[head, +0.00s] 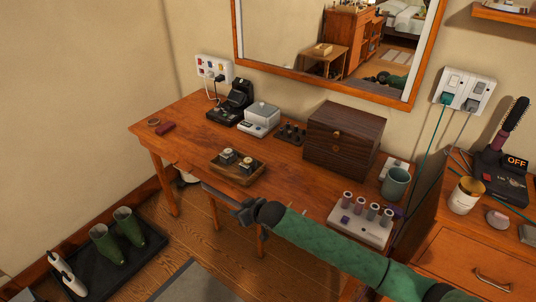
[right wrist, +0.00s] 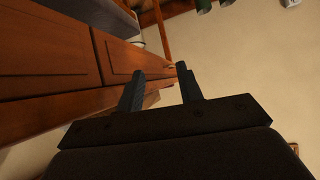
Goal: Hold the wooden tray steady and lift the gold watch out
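The small wooden tray (head: 226,177) sits near the front edge of the wooden table. Two small watch-like items stand in it, a left one (head: 227,155) and a right one (head: 246,164); they are too small for me to tell which is the gold watch. My right gripper (head: 226,198) is in front of the table edge, just below the tray in the picture and apart from it. The right wrist view shows its two fingers (right wrist: 161,74) spread with nothing between them. My left gripper is in neither view.
A dark wooden box (head: 343,145), a grey-white scale-like device (head: 259,120) and a black device (head: 232,102) stand behind the tray. A white holder with several rollers (head: 362,222) is at right. The table left of the tray is mostly clear.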

